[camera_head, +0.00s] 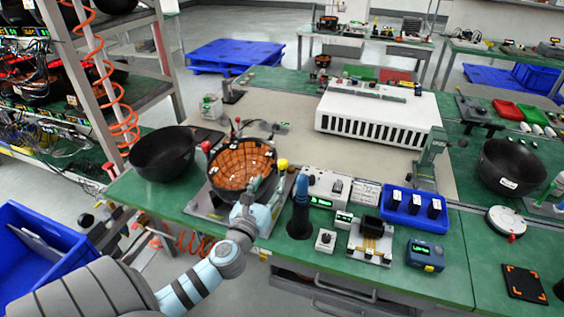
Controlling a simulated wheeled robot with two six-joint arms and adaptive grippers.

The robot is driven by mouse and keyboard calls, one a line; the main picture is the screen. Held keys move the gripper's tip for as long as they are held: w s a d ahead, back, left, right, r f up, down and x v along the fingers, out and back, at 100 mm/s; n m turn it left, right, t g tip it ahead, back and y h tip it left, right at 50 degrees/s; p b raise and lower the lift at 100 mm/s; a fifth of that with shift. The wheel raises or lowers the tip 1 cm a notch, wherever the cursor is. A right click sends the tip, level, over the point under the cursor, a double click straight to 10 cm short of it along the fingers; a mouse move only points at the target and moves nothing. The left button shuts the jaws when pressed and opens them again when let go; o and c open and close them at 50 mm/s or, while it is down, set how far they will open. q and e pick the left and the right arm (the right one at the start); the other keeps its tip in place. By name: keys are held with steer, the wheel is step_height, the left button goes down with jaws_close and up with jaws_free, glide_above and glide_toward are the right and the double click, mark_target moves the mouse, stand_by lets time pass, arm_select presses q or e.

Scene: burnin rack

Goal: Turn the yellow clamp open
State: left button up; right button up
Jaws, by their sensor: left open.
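The yellow clamp (282,164) is a small yellow knob at the right rim of a black bowl-shaped fixture with an orange grid inside (240,160). The fixture stands on a metal plate (199,205) on the green bench. My left arm comes in from the lower left. My left gripper (257,184) is open at the right front side of the fixture, just below and left of the yellow clamp. It looks close to the clamp, but I cannot tell whether they touch. My right gripper is out of view.
A red knob (206,147) stands at the fixture's left rim. A black bowl (161,153) sits to the left. A white slotted unit (375,115) is behind.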

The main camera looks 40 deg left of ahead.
mark_target(281, 164)
arm_select(q)
steer(key=x, duration=1.1)
steer(key=shift+b, duration=0.3)
